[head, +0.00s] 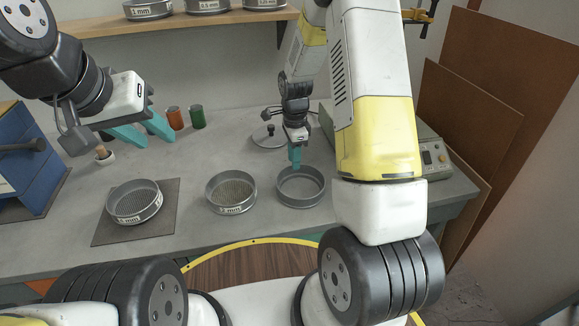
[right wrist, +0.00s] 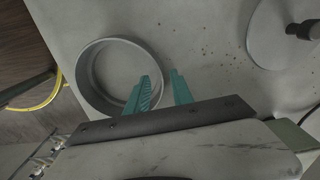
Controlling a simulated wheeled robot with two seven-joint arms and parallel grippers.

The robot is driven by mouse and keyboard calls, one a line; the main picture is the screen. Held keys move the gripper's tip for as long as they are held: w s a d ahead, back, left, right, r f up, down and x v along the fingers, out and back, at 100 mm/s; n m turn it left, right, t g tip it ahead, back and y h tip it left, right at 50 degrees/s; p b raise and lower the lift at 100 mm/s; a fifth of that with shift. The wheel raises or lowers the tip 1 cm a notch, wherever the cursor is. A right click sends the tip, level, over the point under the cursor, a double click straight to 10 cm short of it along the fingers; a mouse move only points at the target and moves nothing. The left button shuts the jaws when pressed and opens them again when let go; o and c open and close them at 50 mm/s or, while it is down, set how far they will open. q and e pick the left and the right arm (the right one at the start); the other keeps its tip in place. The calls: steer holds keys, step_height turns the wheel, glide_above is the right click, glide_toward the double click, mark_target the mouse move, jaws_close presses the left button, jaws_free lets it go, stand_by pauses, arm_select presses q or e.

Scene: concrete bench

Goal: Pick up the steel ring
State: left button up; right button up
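The steel ring (head: 301,203) stands on the concrete bench at the right end of a row of round metal pieces. In the right wrist view the ring (right wrist: 84,82) looks empty, with bare grey bench inside it. My right gripper (head: 295,164) is over the ring's far rim. In the right wrist view its teal fingers (right wrist: 162,78) are apart, one over the ring's inside and one outside its wall. Nothing is between them but the rim below; I cannot tell how far down they are. My left gripper (head: 155,136) is open and empty, above the bench at the left.
A mesh sieve (head: 231,208) stands just left of the ring. Another sieve (head: 134,217) sits on a dark mat (head: 168,205). A round lid (head: 268,143) lies behind the ring. A grey device (head: 432,158) is at the right. Orange (head: 175,119) and green (head: 197,117) jars stand behind.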

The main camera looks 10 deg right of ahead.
step_height(320, 180, down, 4)
steer(key=shift+r, duration=0.25)
jaws_close()
stand_by(1.3)
